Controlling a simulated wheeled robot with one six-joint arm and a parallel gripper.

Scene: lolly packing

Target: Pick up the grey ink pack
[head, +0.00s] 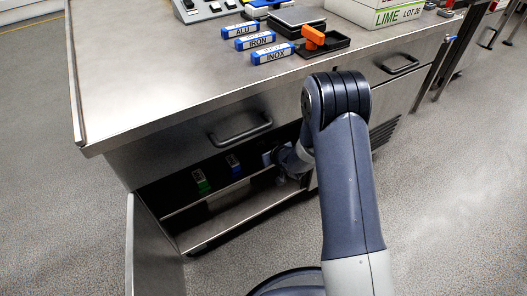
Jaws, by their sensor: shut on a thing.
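My arm reaches down into the open lower cupboard of the steel bench, and my gripper (276,158) is inside it, small and shaded. It is shut on a small pale grey thing (267,159), which looks like the grey ink pack. My wrist covers part of it, and the fingertips are hard to make out. I cannot tell whether the pack touches the shelf.
A green-based pack (202,184) and a blue pack (233,163) stand left on the cupboard's shelf (235,208). The open door (145,250) stands at the left. Above are a drawer handle (240,128) and the benchtop (150,75), bearing labelled blocks (255,41).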

